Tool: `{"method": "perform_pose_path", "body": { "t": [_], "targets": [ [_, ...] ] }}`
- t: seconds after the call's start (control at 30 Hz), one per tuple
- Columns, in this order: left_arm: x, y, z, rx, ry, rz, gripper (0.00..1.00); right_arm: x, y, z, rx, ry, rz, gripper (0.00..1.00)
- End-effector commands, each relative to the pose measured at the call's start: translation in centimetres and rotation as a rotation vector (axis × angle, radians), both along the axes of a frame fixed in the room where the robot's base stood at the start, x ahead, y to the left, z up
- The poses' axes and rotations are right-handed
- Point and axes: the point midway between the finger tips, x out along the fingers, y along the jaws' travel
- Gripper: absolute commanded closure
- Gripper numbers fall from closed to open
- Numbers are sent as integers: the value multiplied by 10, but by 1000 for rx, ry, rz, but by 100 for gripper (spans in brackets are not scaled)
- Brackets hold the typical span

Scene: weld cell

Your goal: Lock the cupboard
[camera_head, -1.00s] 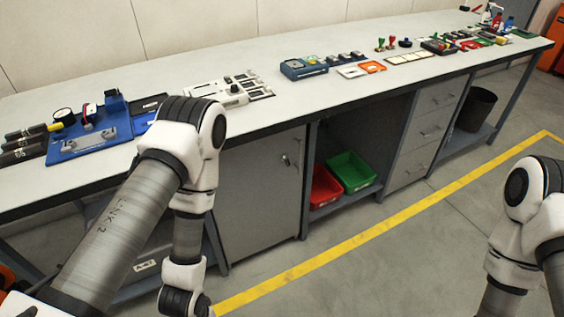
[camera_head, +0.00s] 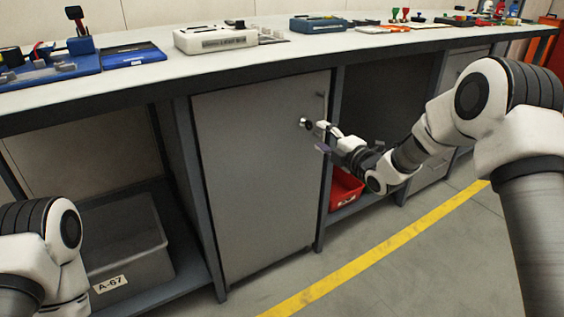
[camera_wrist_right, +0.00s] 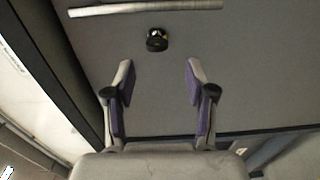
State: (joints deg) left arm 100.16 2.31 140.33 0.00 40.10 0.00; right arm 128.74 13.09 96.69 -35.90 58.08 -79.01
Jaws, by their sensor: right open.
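The grey cupboard door (camera_head: 255,190) is shut, under the workbench. A small round lock with a key-like knob (camera_head: 304,122) sits near its upper right edge; in the right wrist view the lock (camera_wrist_right: 157,40) is dark with a bright middle. My right gripper (camera_head: 322,138) is just right of the lock in the head view. In the right wrist view its two purple-padded fingers (camera_wrist_right: 158,75) are apart and empty, with the lock beyond the tips and between them. A metal handle bar (camera_wrist_right: 145,9) lies beyond the lock. My left arm shows at lower left; its gripper is out of view.
The workbench top (camera_head: 150,85) carries a blue tray (camera_head: 50,75), a white device (camera_head: 215,40) and several small items. A grey bin labelled A-67 (camera_head: 125,245) is on the left shelf. A red bin (camera_head: 345,188) is right of the cupboard. The floor in front is clear.

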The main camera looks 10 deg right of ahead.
Motion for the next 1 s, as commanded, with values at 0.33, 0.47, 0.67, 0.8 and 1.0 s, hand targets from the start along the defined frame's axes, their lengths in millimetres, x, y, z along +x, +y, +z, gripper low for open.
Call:
{"method": "perform_pose_path", "body": {
  "t": [0.33,0.47,0.67,0.8,1.0],
  "targets": [
    [1,0,-30,0,-2,0,100,28,9,-2,0,-28,-2,45],
    [0,0,-38,0,-1,0,100,53,18,-3,1,-27,-3,45],
    [0,0,-43,0,-1,0,100,73,25,-1,3,-23,-3,45],
    [0,0,-42,0,-1,0,100,74,26,0,4,-23,-4,45],
    [0,0,-42,0,-1,0,100,74,25,0,4,-23,-4,87]
  ]
}}
